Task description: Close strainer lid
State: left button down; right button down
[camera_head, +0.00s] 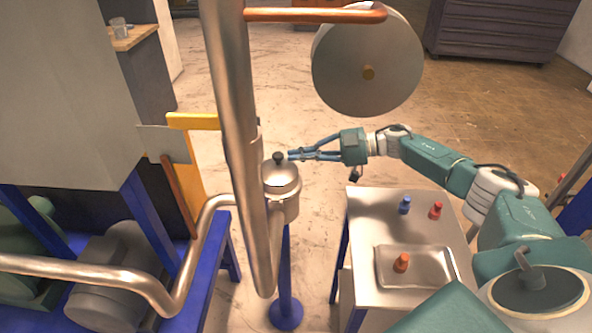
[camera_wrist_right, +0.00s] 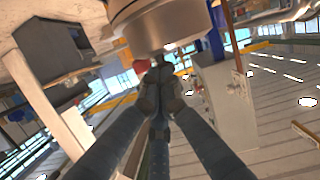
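The strainer (camera_head: 284,207) is a steel pot beside the thick vertical pipe in the head view. Its round steel lid (camera_head: 281,175) lies over its top and looks level; whether it is fully seated I cannot tell. A black knob (camera_head: 278,157) stands on the lid. My right gripper (camera_head: 292,155) comes in from the right at knob height, fingers drawn together, tips just beside the knob. In the right wrist view the fingertips (camera_wrist_right: 159,75) meet just below a round metal body (camera_wrist_right: 165,22), apparently the strainer seen upside down. My left gripper is out of view.
A steel table (camera_head: 360,215) with a tray (camera_head: 385,278) stands at right, holding a blue knob-like part (camera_head: 405,205) and red ones (camera_head: 436,210). The vertical pipe (camera_head: 236,120) rises close left of the strainer. A large metal drum (camera_head: 340,75) is beyond. Floor between is clear.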

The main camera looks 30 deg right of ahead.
jog(key=s+d+r+b, duration=0.1)
jog(key=s+d+r, duration=0.4)
jog(key=d, duration=0.3)
jog(key=shift+s+r, duration=0.25)
jog(key=shift+r, duration=0.15)
jog(key=shift+d, duration=0.1)
